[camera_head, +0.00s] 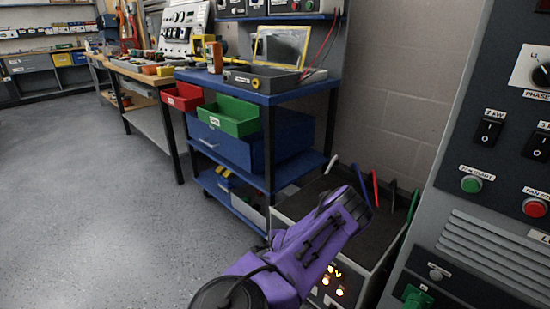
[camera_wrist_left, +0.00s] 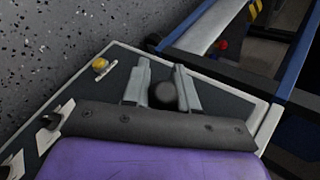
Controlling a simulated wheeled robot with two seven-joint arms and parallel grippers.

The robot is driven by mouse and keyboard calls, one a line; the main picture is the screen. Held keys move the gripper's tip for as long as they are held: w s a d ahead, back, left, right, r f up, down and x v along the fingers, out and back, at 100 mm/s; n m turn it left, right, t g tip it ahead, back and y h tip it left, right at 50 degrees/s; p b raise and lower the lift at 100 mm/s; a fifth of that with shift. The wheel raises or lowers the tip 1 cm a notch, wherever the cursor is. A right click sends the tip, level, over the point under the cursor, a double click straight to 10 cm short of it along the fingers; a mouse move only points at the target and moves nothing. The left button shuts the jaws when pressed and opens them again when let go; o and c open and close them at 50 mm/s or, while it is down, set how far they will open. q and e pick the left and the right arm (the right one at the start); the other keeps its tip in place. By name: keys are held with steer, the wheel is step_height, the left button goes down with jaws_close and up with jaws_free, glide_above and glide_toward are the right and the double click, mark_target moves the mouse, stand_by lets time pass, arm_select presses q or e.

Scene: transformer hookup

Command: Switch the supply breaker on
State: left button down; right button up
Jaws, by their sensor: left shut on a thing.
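In the left wrist view, my left gripper (camera_wrist_left: 161,66) has its two grey fingers on either side of a dark round knob-like thing (camera_wrist_left: 164,96). It is over a dark panel (camera_wrist_left: 222,102) with a pale rim. A yellow round button or lamp (camera_wrist_left: 100,65) with a white label sits on that panel. In the head view, my purple left wrist hides much of a low grey box with lit amber lamps (camera_head: 339,291); the fingers are hidden there. No label reading supply breaker is legible, so I cannot tell which control it is. My right gripper is not in view.
A grey cabinet at the right carries black rocker switches (camera_head: 488,133), a green button (camera_head: 471,184) and a red button (camera_head: 535,207). Coloured leads (camera_head: 375,188) stand behind the low box. A blue cart (camera_head: 266,97) stands behind. Open floor (camera_head: 90,200) lies left.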

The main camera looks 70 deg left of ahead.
arm_select(q)
steer(key=c, duration=1.2)
jaws_free()
steer(key=shift+c, duration=0.2)
steer(key=p+v, duration=0.3)
steer(key=v, duration=0.7)
steer(key=shift+d+r+p, duration=0.15)
steer(key=shift+d+p, duration=0.1)
steer(key=shift+p, duration=0.05)
